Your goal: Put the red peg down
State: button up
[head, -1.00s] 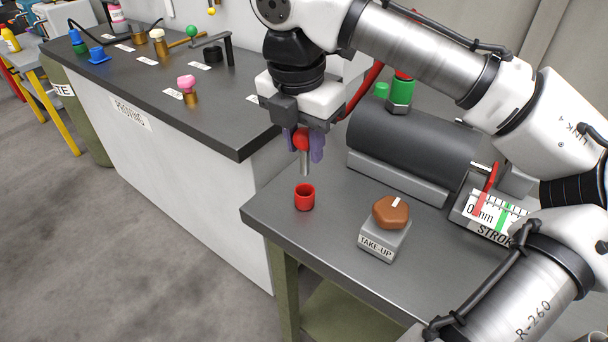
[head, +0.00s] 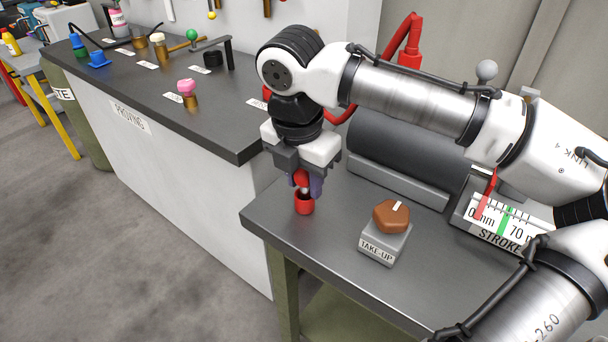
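The red peg (head: 301,178) has a round red head, which shows between the purple fingers of my gripper (head: 305,187). My gripper points down and is shut on the head. The red cup-like holder (head: 304,205) stands on the dark bench top near its front left corner, directly under the gripper. The peg's metal shank is mostly out of sight, and its lower end appears to be inside the holder. The fingertips are at the holder's rim; I cannot tell whether they touch it.
A grey box with a brown knob, marked TAKE-UP (head: 384,242), stands right of the holder. A dark cylinder (head: 400,155) lies behind it, with a STROKE scale (head: 497,226) at right. The PROVING counter (head: 150,95) is at left. The bench front is clear.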

aim_at(299, 180)
jog(key=o, duration=0.4)
jog(key=r, duration=0.8)
jog(key=s+r, duration=0.1)
jog(key=r, duration=0.3)
jog(key=shift+s+a+r+p, duration=0.1)
jog(key=shift+a+r+p, duration=0.05)
jog(key=shift+a+p, duration=0.2)
